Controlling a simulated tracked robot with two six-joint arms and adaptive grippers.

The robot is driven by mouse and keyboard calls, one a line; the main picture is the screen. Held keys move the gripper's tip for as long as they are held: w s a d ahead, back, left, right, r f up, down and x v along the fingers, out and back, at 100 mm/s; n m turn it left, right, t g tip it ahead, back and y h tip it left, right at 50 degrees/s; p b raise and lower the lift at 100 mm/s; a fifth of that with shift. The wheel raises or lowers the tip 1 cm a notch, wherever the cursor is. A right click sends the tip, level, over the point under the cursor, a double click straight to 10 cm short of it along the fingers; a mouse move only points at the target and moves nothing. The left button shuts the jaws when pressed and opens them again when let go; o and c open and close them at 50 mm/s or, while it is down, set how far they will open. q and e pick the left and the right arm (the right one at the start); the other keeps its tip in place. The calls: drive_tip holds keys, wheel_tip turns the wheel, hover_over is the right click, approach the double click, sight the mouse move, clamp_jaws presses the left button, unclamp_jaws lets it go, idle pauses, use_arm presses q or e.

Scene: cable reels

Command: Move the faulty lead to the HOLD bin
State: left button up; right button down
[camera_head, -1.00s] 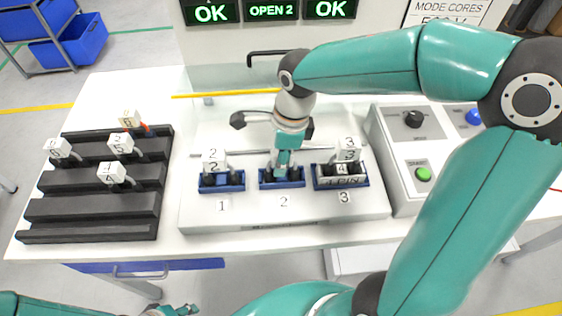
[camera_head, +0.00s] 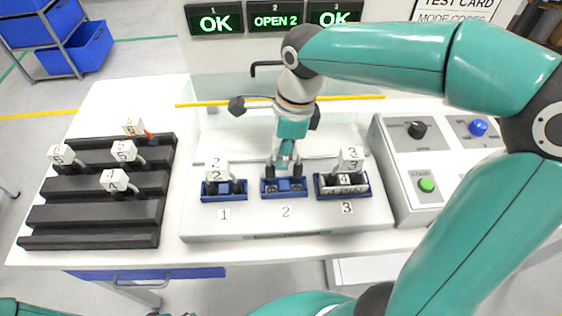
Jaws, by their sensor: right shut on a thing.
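My right gripper (camera_head: 284,157) points down over station 2 of the white fixture. It is shut on the lead (camera_head: 270,171), whose two black ends show on either side, just above the blue socket (camera_head: 284,186). Round ports show in that socket. The lead's tag is hidden. The screen above station 2 reads OPEN 2 (camera_head: 275,17). No bin marked HOLD is readable here. Only a little of my left arm shows at the bottom left edge, and its gripper's jaws cannot be made out.
Tagged leads sit in socket 1 (camera_head: 224,190) and socket 3 (camera_head: 342,188), under OK screens. A black stepped rack (camera_head: 90,215) at left holds several tagged leads. A control box (camera_head: 405,165) stands at right. Blue bins (camera_head: 85,50) are on a shelf at the back left.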

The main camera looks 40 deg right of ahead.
wheel_tip(320, 180, up, 14)
drive_tip(key=p, duration=0.1)
drive_tip(key=shift+r, duration=0.25)
